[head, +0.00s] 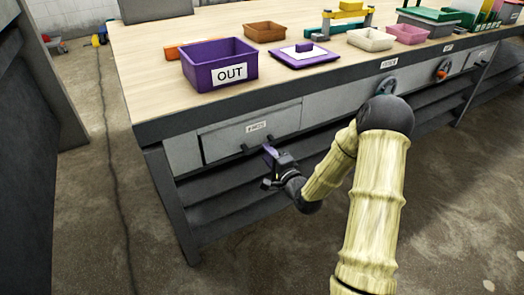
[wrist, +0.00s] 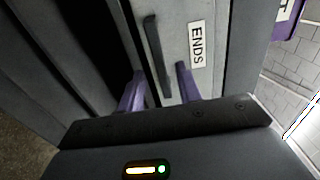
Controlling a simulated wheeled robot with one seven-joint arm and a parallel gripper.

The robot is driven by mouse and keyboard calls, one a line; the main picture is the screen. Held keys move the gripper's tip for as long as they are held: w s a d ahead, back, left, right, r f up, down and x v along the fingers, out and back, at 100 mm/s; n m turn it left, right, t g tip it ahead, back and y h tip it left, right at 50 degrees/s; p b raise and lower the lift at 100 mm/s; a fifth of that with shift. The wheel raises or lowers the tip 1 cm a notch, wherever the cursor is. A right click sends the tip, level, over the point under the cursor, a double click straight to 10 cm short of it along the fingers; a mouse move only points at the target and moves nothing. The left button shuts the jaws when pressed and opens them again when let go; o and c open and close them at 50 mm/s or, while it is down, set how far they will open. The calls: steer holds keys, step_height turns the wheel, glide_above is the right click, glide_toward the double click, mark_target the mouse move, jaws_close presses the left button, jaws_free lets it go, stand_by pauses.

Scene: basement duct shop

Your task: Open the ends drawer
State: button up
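The ends drawer (head: 236,134) is the leftmost drawer under the workbench top, with a grey front and a white label. In the wrist view its front (wrist: 222,60) fills the upper middle, with the label ENDS (wrist: 196,45) readable. Its dark bar handle (wrist: 157,55) lies across the front. My gripper (wrist: 160,88) is open, its two purple fingers apart, with the lower end of the handle between them in the picture. I cannot tell whether a finger touches it. In the head view my gripper (head: 269,166) is just in front of the drawer, at handle height.
The workbench top (head: 150,60) holds a purple OUT bin (head: 205,72), a purple tray (head: 300,62) and several other bins. Dark slatted shelves (head: 225,200) lie below. The floor at the left is mostly clear.

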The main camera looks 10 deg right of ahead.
steer(key=x, duration=0.4)
steer(key=shift+w+b, duration=0.2)
steer(key=shift+b, duration=0.2)
jaws_close()
